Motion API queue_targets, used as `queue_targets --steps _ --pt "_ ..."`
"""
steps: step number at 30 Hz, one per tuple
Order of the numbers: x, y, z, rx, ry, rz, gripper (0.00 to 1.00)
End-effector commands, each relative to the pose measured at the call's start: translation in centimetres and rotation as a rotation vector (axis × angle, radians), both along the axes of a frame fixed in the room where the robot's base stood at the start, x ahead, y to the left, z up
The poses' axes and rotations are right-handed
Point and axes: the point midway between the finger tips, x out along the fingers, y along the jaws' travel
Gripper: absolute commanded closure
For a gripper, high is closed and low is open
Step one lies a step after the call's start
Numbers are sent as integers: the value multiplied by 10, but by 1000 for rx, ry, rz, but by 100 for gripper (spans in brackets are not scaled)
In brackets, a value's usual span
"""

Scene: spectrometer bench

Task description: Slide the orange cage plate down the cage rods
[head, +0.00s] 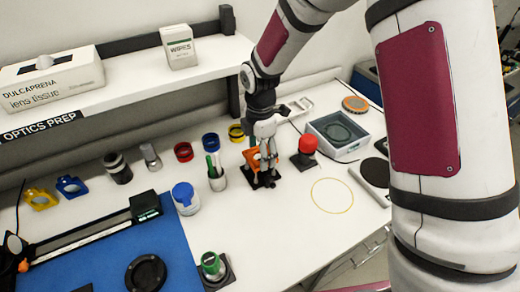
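The orange cage plate (251,158) shows near the middle of the bench, partly behind my gripper. It is by the thin cage rods, above a small black base (256,183). My gripper (267,163) points down from the arm, right at the plate and rods, and covers much of them. The fingers overlap the rods in this view. I cannot tell whether they touch or grip the plate, or how far down the rods the plate is.
A grey box (338,135) is farther right. A blue mat (105,255) covers the front left. The bench around the yellow ring (332,210) is clear.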

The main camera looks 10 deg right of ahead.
Motion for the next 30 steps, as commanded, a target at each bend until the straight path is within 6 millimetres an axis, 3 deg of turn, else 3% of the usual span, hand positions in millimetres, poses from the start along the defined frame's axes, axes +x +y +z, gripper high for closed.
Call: queue_targets --steps 30 --pt "0 0 -22 0 1 1 70"
